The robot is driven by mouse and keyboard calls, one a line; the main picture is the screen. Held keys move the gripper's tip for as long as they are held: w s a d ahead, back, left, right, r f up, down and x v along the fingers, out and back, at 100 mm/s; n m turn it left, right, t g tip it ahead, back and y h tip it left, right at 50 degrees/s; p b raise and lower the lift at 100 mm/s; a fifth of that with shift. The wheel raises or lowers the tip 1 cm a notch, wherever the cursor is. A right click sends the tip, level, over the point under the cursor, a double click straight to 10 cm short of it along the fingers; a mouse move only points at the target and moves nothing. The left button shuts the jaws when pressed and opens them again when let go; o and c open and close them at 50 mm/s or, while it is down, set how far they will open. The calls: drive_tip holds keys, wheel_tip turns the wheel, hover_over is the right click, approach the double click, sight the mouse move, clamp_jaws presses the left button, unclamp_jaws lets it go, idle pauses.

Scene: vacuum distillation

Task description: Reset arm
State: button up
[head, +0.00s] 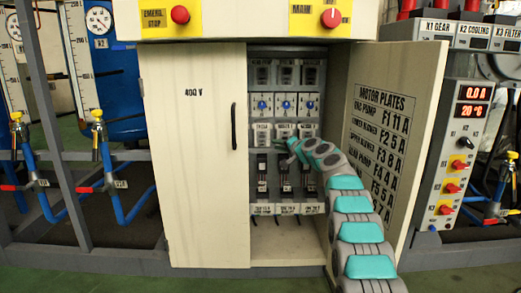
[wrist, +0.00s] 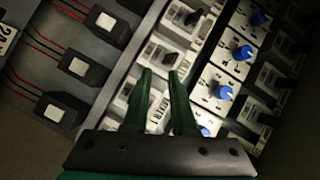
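My arm reaches into the open right half of the grey 400 V cabinet (head: 195,160). My gripper (head: 283,143) is at the row of labelled white switches, just below the row of blue knobs (head: 284,104). In the wrist view, my gripper (wrist: 160,72) has its two green fingers a small gap apart, with nothing clearly held. White switch modules with black toggles (wrist: 182,53) lie beneath and beyond the fingertips. I cannot tell whether the fingers touch them. The blue knobs (wrist: 222,92) are to the right of the fingers. My gripper hides part of the switch row.
The right cabinet door (head: 380,130), with its motor plates list, stands open close beside my arm. The left door is shut. Lower black devices (head: 262,175) sit below my gripper. A control panel (head: 462,150) stands at right, and blue pipes (head: 115,195) at left.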

drive_tip(key=s+a+n+g+h+p, duration=0.1)
drive_tip(key=s+n+g+h+p, duration=0.45)
drive_tip(key=s, duration=2.35)
drive_tip(key=s+d+f+g+h+p, duration=0.1)
drive_tip(key=s+d+f+g, duration=0.1)
drive_tip(key=s, duration=1.5)
drive_tip(key=s+d+f+n+g+p, duration=0.1)
drive_tip(key=s+d+g, duration=0.3)
drive_tip(key=s, duration=1.3)
drive_tip(key=s+d+f+g+h+p, duration=0.1)
drive_tip(key=s+d+f+g, duration=0.2)
drive_tip(key=s, duration=1.4)
drive_tip(key=shift+f+n+g+h, duration=0.35)
drive_tip(key=shift+f+g, duration=0.1)
drive_tip(key=shift+g, duration=0.1)
